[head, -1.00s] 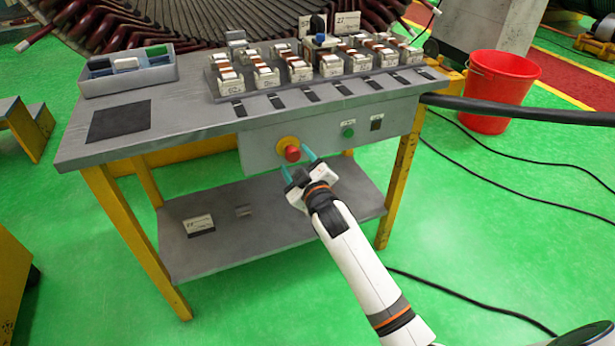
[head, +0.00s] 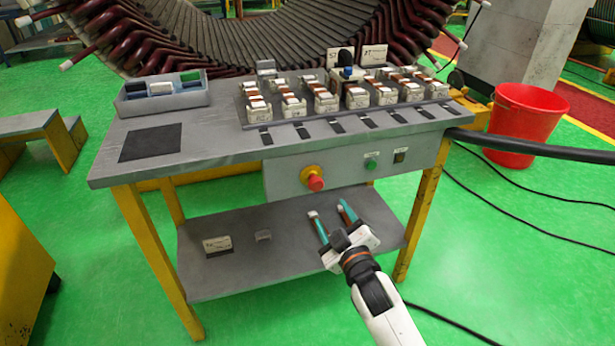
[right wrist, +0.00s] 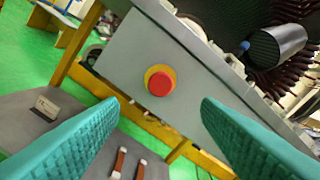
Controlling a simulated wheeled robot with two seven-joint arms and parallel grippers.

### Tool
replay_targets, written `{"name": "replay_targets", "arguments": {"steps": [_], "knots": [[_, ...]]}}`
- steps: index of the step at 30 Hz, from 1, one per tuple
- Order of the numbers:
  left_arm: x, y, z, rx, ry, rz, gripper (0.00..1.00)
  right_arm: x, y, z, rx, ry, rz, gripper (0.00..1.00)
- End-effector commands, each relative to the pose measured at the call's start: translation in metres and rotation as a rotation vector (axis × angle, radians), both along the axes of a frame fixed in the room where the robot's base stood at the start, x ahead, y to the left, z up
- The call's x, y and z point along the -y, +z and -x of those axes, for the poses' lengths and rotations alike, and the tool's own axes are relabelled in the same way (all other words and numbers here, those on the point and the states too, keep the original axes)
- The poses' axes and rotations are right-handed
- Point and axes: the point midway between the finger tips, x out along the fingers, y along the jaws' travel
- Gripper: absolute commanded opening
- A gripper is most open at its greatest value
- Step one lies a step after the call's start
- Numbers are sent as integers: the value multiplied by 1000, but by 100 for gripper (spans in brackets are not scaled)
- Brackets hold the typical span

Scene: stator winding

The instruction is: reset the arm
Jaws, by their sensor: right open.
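My right gripper (head: 328,212) shows in the head view with two teal fingers spread apart and nothing between them. It is in front of the workbench, below the red emergency button (head: 315,183), and overlaps the lower shelf in the picture. In the right wrist view, the teal fingers stand wide apart at left and right, with the red button (right wrist: 160,82) on its yellow ring seen beyond the gap. The gripper looks clear of the button and panel. My left gripper is not in view.
The grey workbench (head: 215,145) carries a rack of several coil blocks (head: 355,97) and a bin tray (head: 160,100). Small brown-and-white pieces (right wrist: 117,163) lie on the lower shelf (head: 215,275). A red bucket (head: 525,120) and a thick black cable (head: 540,146) are at right.

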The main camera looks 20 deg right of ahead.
Motion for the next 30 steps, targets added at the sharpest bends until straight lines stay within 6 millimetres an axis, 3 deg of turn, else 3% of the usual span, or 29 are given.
{"name": "replay_targets", "arguments": {"steps": [5,8,11,15,18,21,24,30], "knots": [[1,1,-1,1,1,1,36,1,-18,2,-46,-3,-14,58],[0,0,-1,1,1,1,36,2,-63,11,-162,-15,-53,58],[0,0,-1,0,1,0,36,3,-130,32,-338,-40,-111,58],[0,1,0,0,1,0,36,5,-227,82,-608,-93,-196,58],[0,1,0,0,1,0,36,5,-287,129,-791,-140,-251,58],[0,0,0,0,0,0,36,5,-333,176,-949,-189,-294,58],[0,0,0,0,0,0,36,5,-367,218,-1075,-232,-325,58],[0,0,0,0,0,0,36,5,-411,292,-1274,-308,-369,58]]}}
